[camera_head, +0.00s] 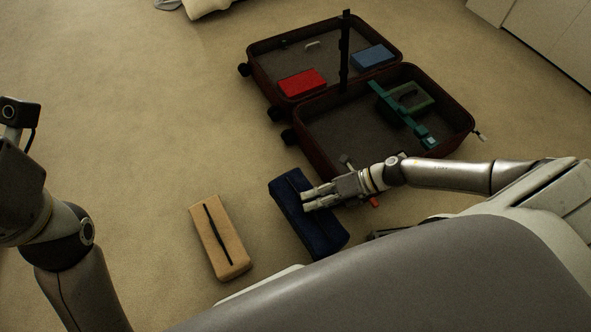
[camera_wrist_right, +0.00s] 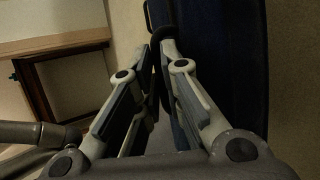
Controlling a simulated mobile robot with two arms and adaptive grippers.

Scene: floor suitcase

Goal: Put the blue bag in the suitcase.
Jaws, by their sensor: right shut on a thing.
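The blue bag (camera_head: 291,191), a dark navy oblong, lies at a slant in front of the suitcase. It also shows at the right in the right wrist view (camera_wrist_right: 233,60). My right gripper (camera_head: 308,198) reaches over the bag from the right. Its fingers are nearly together at a dark strap on the bag's side in the right wrist view (camera_wrist_right: 157,42), and it is shut on the bag. The fingers hide part of the bag. The open suitcase (camera_head: 318,152) lies behind, dark red-brown, with two halves. My left arm is at the left edge; its gripper is out of view.
A tan bag (camera_head: 220,238) with a black zip lies left of the blue bag. The far half holds a red item (camera_head: 302,83) and a blue item (camera_head: 373,57). A green strap (camera_head: 403,115) and a green item lie in the near half, whose left part is clear.

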